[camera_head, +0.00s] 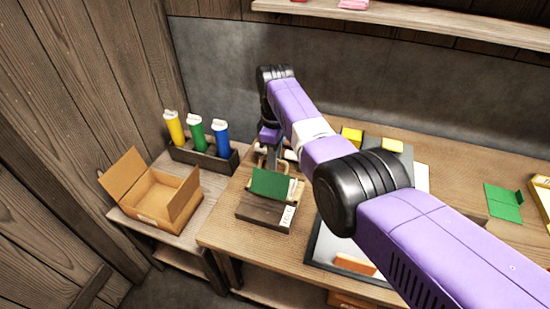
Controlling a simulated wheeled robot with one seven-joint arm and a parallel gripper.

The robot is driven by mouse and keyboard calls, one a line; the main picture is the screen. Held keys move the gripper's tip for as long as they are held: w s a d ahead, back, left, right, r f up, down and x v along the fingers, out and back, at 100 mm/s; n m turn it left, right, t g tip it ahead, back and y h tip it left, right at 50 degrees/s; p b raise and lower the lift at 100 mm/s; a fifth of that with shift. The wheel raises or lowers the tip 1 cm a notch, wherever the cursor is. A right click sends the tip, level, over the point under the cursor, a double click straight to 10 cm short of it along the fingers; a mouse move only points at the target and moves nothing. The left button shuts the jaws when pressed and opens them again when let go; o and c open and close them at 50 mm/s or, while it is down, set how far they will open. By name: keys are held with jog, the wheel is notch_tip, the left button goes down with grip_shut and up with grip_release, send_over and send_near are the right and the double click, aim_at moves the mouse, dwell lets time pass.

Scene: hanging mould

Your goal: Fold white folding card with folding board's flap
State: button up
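The folding board (262,214) is a dark wooden block near the left end of the workbench. A green panel (270,184) stands tilted at its back; it looks like the flap. A small white piece (288,216) shows at the board's right edge and another pale piece (296,188) beside the green panel; I cannot tell which of them is the white folding card. My gripper (272,158) points down just behind the green panel. Its fingers are small and partly hidden, so I cannot tell whether they are open, or whether they touch the panel.
An open cardboard box (158,200) and a dark rack (205,158) with yellow, green and blue bottles stand at left. A green folded card (504,203) lies at right. Yellow blocks (352,136) and a grey tray (318,246) are partly behind my arm. A shelf (420,20) runs above.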

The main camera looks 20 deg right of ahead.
notch_tip(320, 180, up, 7)
jog(key=shift+w+b, duration=0.2)
jog(key=shift+b, duration=0.1)
jog(key=shift+d+r, duration=0.1)
dwell(0.9)
